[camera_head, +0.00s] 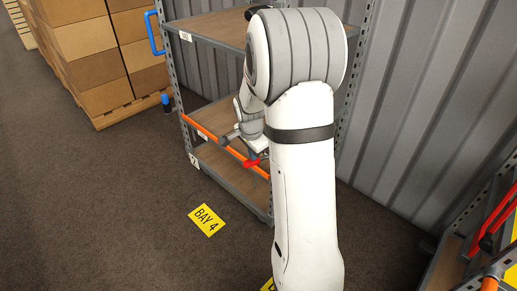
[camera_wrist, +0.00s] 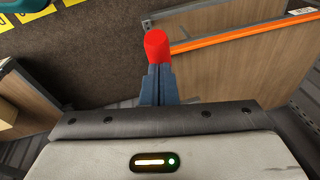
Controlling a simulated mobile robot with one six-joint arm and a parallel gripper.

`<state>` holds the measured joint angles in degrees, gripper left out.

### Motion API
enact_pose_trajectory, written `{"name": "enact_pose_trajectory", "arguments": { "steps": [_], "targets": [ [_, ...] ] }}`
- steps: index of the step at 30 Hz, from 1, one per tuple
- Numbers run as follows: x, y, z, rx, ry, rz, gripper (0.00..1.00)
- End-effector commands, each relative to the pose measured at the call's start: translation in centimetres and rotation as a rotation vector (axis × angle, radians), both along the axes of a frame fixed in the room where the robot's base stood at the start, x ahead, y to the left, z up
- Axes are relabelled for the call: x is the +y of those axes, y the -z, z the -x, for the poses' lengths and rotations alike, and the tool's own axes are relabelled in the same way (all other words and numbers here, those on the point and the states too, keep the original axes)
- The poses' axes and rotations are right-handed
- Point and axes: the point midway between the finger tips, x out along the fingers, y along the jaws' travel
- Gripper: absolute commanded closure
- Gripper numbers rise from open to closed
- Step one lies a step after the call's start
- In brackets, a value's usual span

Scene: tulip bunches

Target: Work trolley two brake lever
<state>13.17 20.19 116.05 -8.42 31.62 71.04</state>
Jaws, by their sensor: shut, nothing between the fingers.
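A shelved trolley (camera_head: 262,197) with grey posts and wooden shelves stands against the corrugated wall, partly hidden by my arm. A red lever end (camera_head: 252,162) shows at its front, by the orange bar. In the wrist view the red lever end (camera_wrist: 157,46) is right at the tips of my gripper (camera_wrist: 160,70). The blue-grey fingers are together with nothing between them. They seem to meet or overlap the red end, but I cannot tell if they touch. In the head view my gripper (camera_head: 232,136) is small and partly hidden by my arm.
An orange bar (camera_head: 200,129) runs along the trolley's front; it also crosses the wrist view (camera_wrist: 235,36). Stacked cartons (camera_head: 95,55) stand on a pallet at the left. A yellow BAY 4 floor sign (camera_head: 206,220) lies in front. Another rack (camera_head: 450,262) is at the right. The left floor is clear.

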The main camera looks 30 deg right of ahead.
Motion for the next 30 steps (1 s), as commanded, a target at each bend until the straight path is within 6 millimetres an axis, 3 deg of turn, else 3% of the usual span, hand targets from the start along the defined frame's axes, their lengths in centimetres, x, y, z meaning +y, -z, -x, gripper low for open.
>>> {"name": "enact_pose_trajectory", "arguments": {
  "steps": [15, 30],
  "targets": [
    [2.7, 5.7, 0.9, 0.001, -0.003, 0.0, 1.0],
    [2.8, 9.8, 1.0, 0.0, -0.002, 0.0, 1.0]
  ]
}}
